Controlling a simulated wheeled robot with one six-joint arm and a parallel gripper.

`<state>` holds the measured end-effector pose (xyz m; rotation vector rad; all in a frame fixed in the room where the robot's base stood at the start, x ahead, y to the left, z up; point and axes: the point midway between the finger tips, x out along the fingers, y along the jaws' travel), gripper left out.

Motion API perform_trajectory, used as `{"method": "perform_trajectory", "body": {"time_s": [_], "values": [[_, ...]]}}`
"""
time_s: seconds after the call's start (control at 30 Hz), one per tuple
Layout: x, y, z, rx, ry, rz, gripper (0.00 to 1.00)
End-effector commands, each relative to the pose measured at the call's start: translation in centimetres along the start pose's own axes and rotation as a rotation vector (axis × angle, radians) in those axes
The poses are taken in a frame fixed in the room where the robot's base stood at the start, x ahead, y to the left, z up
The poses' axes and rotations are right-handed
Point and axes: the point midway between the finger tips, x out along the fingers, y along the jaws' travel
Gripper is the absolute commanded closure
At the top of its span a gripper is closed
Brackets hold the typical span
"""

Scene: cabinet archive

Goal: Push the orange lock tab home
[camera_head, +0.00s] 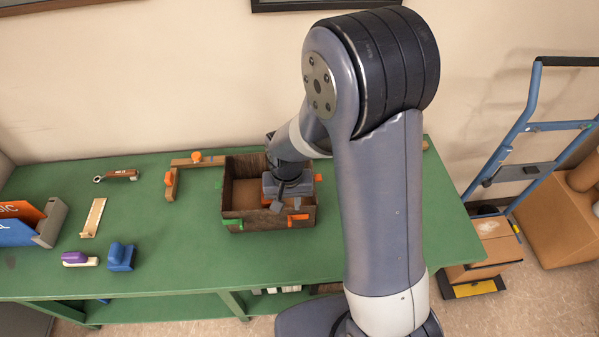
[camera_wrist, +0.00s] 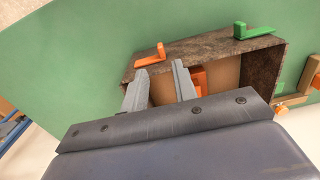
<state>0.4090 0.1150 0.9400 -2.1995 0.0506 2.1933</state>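An open box (camera_head: 245,225) with dark brown walls stands on the green table. An orange lock tab (camera_head: 298,218) sits on its front wall, toward the right; it also shows in the wrist view (camera_wrist: 150,57), sticking up past the wall's edge. My gripper (camera_head: 278,203) is over the box, pointing down near the front wall. In the wrist view my gripper (camera_wrist: 160,72) has its two fingers apart with nothing seen between them. The left fingertip is close to the orange tab; I cannot tell whether they touch.
A green tab (camera_head: 233,224) sits on the same wall, to the left. Another orange tab (camera_head: 318,177) is on the right side. An orange piece (camera_wrist: 199,77) shows beside my finger. An L-shaped wooden piece (camera_head: 172,180) lies left of the box.

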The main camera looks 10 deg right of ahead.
Motion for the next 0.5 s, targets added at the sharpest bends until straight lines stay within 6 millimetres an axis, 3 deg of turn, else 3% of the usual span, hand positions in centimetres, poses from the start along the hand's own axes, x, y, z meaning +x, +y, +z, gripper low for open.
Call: {"method": "perform_trajectory", "body": {"time_s": [0.27, 0.5], "values": [[1.0, -0.3, -0.1, 0.001, -0.005, 0.002, 0.73], [3.1, -0.2, -0.1, 0.001, -0.006, 0.002, 0.73]]}}
